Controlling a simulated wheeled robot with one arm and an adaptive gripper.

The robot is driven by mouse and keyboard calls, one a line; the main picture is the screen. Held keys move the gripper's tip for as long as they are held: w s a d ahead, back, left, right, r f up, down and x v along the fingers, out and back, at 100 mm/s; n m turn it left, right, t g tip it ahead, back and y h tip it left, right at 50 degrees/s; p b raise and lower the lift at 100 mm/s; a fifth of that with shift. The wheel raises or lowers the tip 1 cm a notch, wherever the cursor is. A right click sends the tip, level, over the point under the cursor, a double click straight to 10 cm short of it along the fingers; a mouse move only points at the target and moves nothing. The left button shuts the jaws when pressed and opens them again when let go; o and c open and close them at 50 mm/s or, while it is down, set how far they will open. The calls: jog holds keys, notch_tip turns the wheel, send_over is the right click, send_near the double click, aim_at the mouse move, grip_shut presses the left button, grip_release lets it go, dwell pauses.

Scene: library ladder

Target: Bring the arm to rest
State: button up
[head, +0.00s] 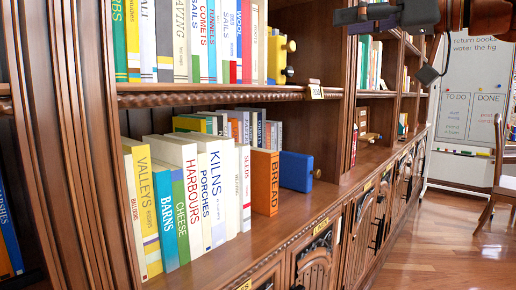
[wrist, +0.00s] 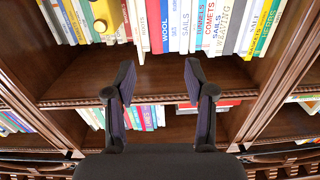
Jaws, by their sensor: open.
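My gripper (wrist: 160,82) is open in the wrist view, its two dark fingers spread apart with nothing between them. The fingers point toward a bookcase shelf with a row of books (wrist: 190,25). Bare brown shelf shows between and around the fingertips. In the head view, dark parts of my arm and gripper (head: 385,14) hang at the top right, in front of the bookcase. They are partly cut off by the frame's top edge, and I cannot tell there how far they are from the shelves.
The bookcase (head: 330,60) runs along the left. Its lower shelf holds books (head: 215,195), an orange book (head: 265,182) and a blue block (head: 296,171). A yellow bookend (head: 278,60) stands above. A whiteboard (head: 470,90) and chair (head: 505,160) stand right. Floor (head: 450,250) there is clear.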

jog(key=w+a+f+m+g+h+p, duration=0.1)
jog(key=a+f+m+g+h+p, duration=0.3)
jog(key=a+f+p, duration=0.5)
jog(key=s+f+m+g+h+p, duration=0.2)
jog(key=s+f+g+p, duration=0.15)
jog(key=f+p, duration=0.4)
jog(key=s+d+f+m+g+h+p, duration=0.1)
jog(key=s+d+f+p, duration=0.3)
jog(key=s, duration=0.4)
jog(key=s+d+f+m+g+h+p, duration=0.1)
jog(key=s+d+f+g+h+p, duration=0.1)
jog(key=s, duration=0.6)
jog(key=s+d+f+m+g+h+p, duration=0.1)
jog(key=s+d+f+h+p, duration=0.3)
jog(key=s+f+p, duration=0.4)
jog(key=shift+s+d+f+m+g+h, duration=0.35)
jog(key=shift+s+d+f+g, duration=0.2)
jog(key=shift+d+g, duration=0.3)
